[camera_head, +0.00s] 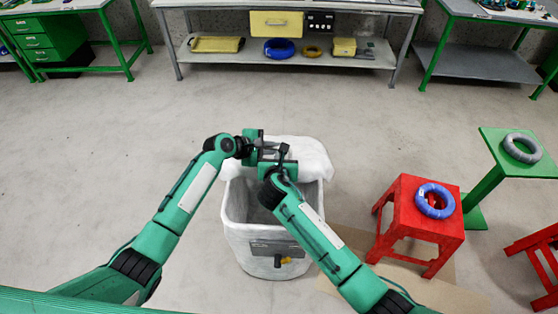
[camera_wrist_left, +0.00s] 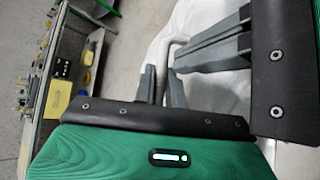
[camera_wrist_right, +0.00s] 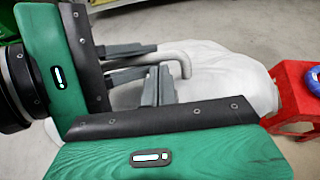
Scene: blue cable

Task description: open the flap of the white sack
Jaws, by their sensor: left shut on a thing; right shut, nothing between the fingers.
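The white sack (camera_head: 240,235) stands upright on the floor, its dark inside showing. Its white flap (camera_head: 312,158) is raised at the far rim and spreads away; it also shows in the right wrist view (camera_wrist_right: 222,80). A pale bent loop (camera_wrist_right: 182,56) is at the flap's near edge. My left gripper (camera_head: 270,150) is shut on this loop, which passes between its fingers in the left wrist view (camera_wrist_left: 164,84). My right gripper (camera_head: 284,153) is shut and empty, close beside the left one. The arms hide part of the flap and the sack's rim.
A red stool (camera_head: 410,215) with a blue coil (camera_head: 435,200) stands to the right, near a green stand (camera_head: 495,155) with a grey coil. A workbench (camera_head: 300,62) is along the far wall. The floor left of the sack is clear.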

